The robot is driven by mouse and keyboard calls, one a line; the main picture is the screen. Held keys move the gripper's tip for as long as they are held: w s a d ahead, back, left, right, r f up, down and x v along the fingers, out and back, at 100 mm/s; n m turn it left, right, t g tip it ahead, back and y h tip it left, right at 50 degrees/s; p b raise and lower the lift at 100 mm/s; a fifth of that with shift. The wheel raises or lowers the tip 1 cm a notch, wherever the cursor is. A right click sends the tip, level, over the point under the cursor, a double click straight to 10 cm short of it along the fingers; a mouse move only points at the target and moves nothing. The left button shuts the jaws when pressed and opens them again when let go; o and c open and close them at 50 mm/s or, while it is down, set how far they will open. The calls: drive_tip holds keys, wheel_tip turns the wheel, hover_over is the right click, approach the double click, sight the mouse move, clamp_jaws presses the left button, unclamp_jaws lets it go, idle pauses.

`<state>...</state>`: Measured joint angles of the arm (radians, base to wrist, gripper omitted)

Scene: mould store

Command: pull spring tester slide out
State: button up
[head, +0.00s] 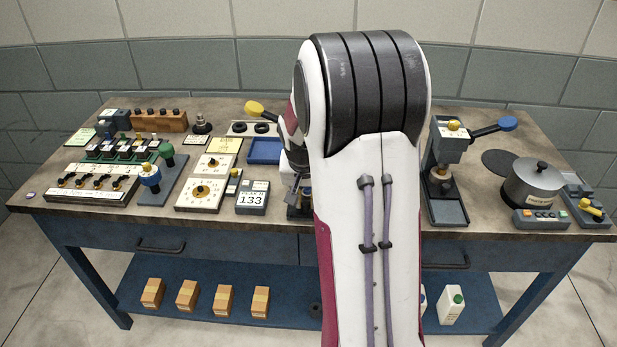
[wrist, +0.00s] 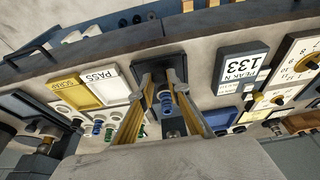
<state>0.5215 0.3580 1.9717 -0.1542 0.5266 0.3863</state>
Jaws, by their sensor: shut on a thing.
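The spring tester's slide (wrist: 154,93) is a dark plate seen between my fingers in the wrist view. My gripper (wrist: 163,78) is closed on it, one finger at each side, near the bench's front edge. A small blue round part (wrist: 166,97) shows between the fingers, above the slide. The tester's display (wrist: 236,68) reads PEAK N 133; it also shows in the head view (head: 252,197). In the head view my arm hides most of the tester and the slide. A yellow-knobbed lever (head: 257,108) sticks out left from behind the arm.
A press with a blue-knobbed lever (head: 445,150) and a metal pot (head: 531,187) stand right of my arm. Dials and racks crowd the left of the bench (head: 50,222).

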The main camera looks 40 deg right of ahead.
drive_tip(key=shift+s+a, duration=0.65)
drive_tip(key=o, duration=1.6)
drive_tip(key=shift+r, duration=0.15)
wheel_tip(320, 180, up, 7)
drive_tip(key=shift+s, duration=0.1)
idle(0.6)
